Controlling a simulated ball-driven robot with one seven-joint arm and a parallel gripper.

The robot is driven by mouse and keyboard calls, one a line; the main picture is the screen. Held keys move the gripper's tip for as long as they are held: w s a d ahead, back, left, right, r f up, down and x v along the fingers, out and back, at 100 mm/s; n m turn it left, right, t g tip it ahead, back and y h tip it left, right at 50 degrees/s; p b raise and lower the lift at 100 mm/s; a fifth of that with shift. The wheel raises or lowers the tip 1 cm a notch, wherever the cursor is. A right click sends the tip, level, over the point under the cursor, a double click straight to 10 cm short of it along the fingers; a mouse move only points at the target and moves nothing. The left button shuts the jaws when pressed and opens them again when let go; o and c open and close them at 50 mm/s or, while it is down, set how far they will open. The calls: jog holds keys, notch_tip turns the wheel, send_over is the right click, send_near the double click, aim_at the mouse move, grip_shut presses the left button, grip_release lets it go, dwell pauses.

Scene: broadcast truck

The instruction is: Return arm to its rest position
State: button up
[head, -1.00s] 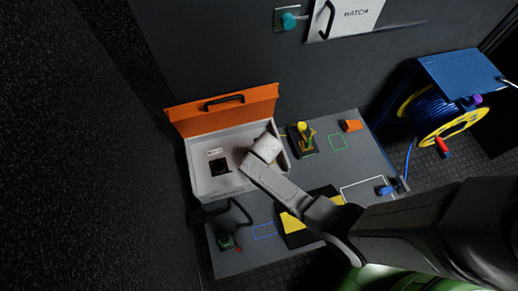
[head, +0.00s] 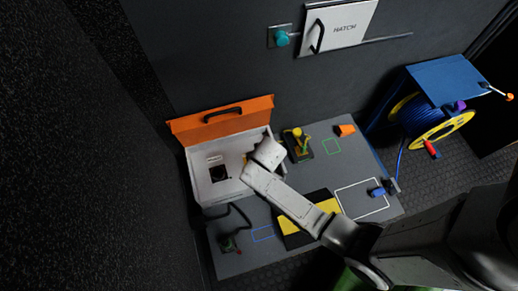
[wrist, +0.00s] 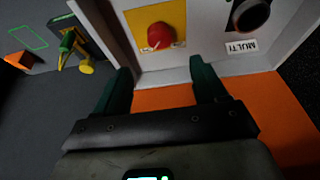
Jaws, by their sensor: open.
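My gripper (wrist: 162,82) is open, with its two dark green fingers apart and nothing between them in the wrist view. Beyond the fingertips is a red knob (wrist: 160,35) on a yellow plate (wrist: 142,16), inside the open white case; the fingers are apart from the knob. In the head view my arm reaches from the lower right to the case (head: 225,190). My wrist covers part of the case's right side, and the fingertips are hidden there.
The case's orange lid (head: 222,121) stands open against the wall. A yellow-green joystick (head: 298,144), orange block (head: 345,130) and blue connector (head: 377,192) sit on the grey table (head: 345,165). A cable reel (head: 430,115) stands right; a white hatch (head: 342,28) is above.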

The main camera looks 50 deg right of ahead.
dwell(0.6)
jog(key=s+a+r+n+g+y, duration=0.1)
jog(key=s+a+r+n, duration=0.15)
jog(key=s+r, duration=0.55)
jog(key=s+a+r+n+g+y, duration=0.1)
jog(key=s+a+r+n, duration=0.1)
jog(key=s+r+n, duration=0.4)
notch_tip(320, 180, up, 22)
jog(key=s+m+p, duration=0.2)
jog(key=p, duration=1.6)
jog(key=shift+f+g+p, duration=0.2)
jog(key=shift+g+p, duration=0.1)
jog(key=shift+p, duration=0.1)
jog(key=shift+c, duration=0.4)
